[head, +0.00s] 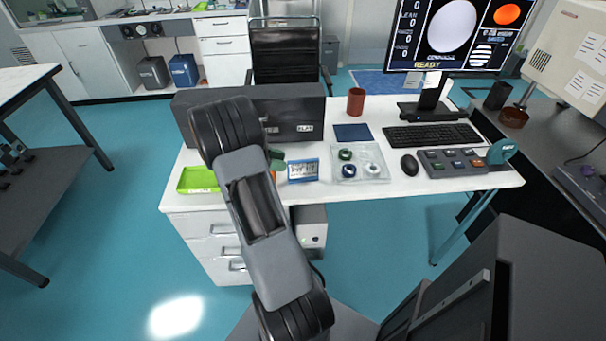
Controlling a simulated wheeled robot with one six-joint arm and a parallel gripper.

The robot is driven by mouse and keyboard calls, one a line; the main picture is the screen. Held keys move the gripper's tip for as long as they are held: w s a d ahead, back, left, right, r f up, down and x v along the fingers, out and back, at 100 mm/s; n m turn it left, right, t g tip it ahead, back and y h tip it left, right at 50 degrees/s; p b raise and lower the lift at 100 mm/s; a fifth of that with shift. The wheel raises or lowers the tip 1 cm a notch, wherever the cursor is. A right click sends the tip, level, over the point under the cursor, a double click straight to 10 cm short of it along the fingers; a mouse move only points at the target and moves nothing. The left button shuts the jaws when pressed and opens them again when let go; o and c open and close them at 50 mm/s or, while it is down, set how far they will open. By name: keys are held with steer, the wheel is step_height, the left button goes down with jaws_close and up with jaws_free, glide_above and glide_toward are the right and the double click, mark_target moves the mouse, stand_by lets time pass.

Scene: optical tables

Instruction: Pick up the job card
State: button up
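A small blue and white card with print (303,170) is on the white desk (410,197), just right of my arm near the front edge. It looks like the job card, but its print is too small to read. A flat dark blue square (353,132) lies farther back on the desk. My arm rises across the left part of the desk, and its links hide what is behind them. My gripper cannot be made out in this view.
A clear tray (360,163) with several small ringed parts is right of the card. A green tray (197,180) is at the desk's left end. A dark box (295,112), red-brown cup (356,101), keyboard (434,135), mouse (409,164) and button panel (455,163) also occupy the desk.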

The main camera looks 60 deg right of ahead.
mark_target(294, 163)
steer(key=shift+x, duration=2.55)
steer(key=shift+c, duration=0.5)
jaws_close()
